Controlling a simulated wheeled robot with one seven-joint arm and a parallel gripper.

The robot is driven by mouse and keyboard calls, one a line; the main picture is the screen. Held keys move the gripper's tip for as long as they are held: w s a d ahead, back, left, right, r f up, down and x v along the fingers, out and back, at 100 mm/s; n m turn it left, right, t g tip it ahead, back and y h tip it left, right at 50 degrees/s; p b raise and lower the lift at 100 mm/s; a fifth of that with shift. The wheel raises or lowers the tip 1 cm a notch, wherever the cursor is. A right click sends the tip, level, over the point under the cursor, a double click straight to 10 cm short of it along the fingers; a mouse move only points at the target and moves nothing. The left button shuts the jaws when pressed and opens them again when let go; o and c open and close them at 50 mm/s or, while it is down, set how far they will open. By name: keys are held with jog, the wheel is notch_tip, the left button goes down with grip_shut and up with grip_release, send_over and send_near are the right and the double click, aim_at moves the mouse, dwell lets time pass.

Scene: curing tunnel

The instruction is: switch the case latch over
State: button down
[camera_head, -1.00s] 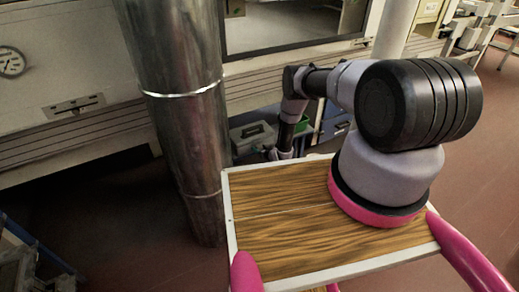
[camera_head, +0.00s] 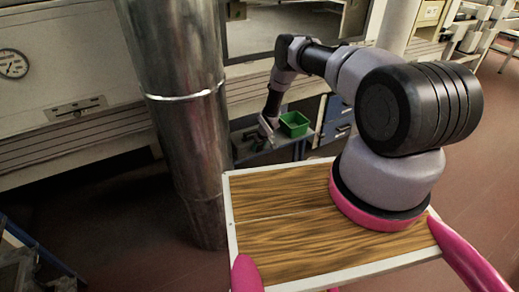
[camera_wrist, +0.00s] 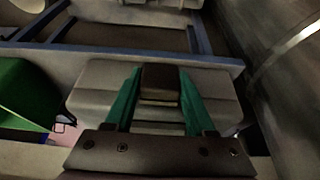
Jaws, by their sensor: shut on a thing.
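The case is a pale grey box (camera_wrist: 95,92) that fills the middle of the wrist view, with ridged steps on its front. A dark brown block, seemingly its latch (camera_wrist: 160,80), sits between the green fingers of my gripper (camera_wrist: 160,98). The fingers are shut on it from both sides. In the head view my gripper (camera_head: 266,126) is low beside the steel column, at the case's place. The case is small and mostly hidden there. I cannot tell which way the latch is set.
A green bin (camera_head: 294,124) stands right of my gripper; it also shows at the wrist view's left edge (camera_wrist: 25,95). A thick steel column (camera_head: 185,110) rises close on the left. Blue drawers (camera_head: 335,117) stand to the right.

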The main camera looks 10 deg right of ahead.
jog(key=shift+w+g, duration=0.15)
jog(key=shift+g, duration=0.35)
jog(key=shift+c, duration=1.2)
grip_release()
jog(key=shift+r, duration=0.1)
jog(key=a+v, duration=0.1)
jog(key=v, duration=0.9)
jog(key=shift+d+r, duration=0.35)
jog(key=shift+r, duration=0.1)
